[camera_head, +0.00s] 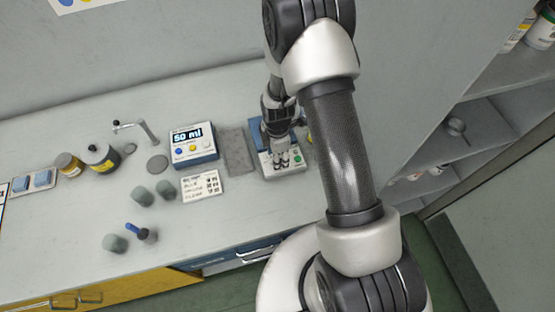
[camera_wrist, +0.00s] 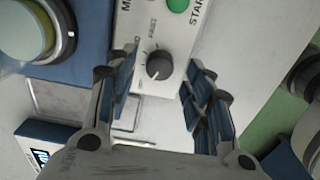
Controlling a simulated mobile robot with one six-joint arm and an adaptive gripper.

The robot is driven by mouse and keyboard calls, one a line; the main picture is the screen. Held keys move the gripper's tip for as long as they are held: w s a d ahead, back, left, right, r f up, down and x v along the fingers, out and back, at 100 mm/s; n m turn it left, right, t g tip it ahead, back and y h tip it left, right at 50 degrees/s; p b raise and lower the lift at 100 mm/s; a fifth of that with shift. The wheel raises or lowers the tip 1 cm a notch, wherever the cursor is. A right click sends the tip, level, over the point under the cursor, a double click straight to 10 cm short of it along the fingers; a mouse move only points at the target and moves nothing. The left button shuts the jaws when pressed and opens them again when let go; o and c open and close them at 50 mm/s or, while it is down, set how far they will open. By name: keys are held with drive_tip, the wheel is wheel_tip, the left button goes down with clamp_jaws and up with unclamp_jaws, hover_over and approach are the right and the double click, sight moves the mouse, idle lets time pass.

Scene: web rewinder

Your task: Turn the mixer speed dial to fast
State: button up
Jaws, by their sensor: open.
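The mixer (camera_head: 268,169) stands on the counter with its pale front panel facing up toward me. Its dark round speed dial (camera_wrist: 159,65) is near the middle of the wrist view, with small printed labels around it, one seeming to read FAST. My gripper (camera_wrist: 158,78) is open, one finger on each side of the dial, with visible gaps. In the head view my gripper (camera_head: 281,157) is over the mixer panel and hides the dial.
A green START button (camera_wrist: 178,5) is just beyond the dial. A round vessel (camera_wrist: 28,28) sits on the mixer's blue part. A 50 ml display unit (camera_head: 193,146), a grey mat (camera_head: 238,152) and a label card (camera_head: 202,186) lie left of the mixer. Shelves (camera_head: 470,135) stand at right.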

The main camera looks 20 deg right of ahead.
drive_tip(key=shift+f, duration=0.95)
drive_tip(key=c, duration=1.1)
